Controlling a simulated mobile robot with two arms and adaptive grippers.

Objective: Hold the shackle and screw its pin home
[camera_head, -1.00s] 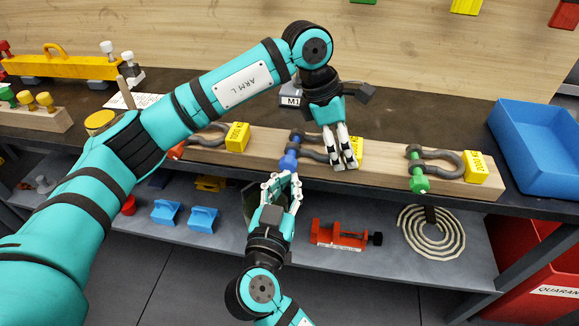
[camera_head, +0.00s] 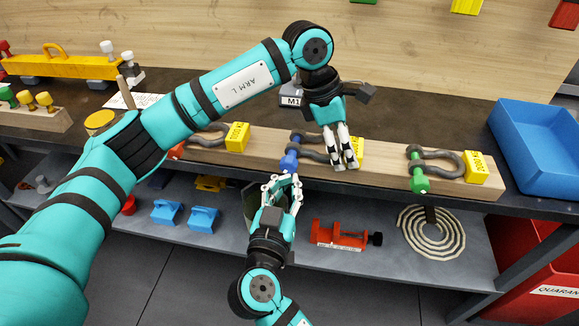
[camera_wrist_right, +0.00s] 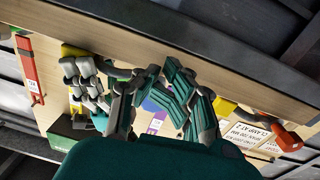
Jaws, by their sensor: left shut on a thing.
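The middle shackle (camera_head: 311,154) is grey with a blue pin head (camera_head: 289,161) on its left and a yellow tag (camera_head: 357,150) on its right. It lies at the wooden rail. My left gripper (camera_head: 345,163) points down over the bow beside the tag, shut on the shackle; its fingers hide part of it. It also shows in the right wrist view (camera_wrist_right: 87,85). My right gripper (camera_head: 282,181) is just below the blue pin head, fingers apart and empty. In the right wrist view its fingers (camera_wrist_right: 178,95) are spread, with blue (camera_wrist_right: 152,104) partly hidden behind them.
The wooden rail (camera_head: 385,178) also carries a green-pinned shackle (camera_head: 418,178) at right and a red-pinned one (camera_head: 178,151) at left. A blue bin (camera_head: 535,185) stands at far right. The lower shelf holds a red clamp (camera_head: 340,236), a coil (camera_head: 433,240) and blue blocks (camera_head: 203,218).

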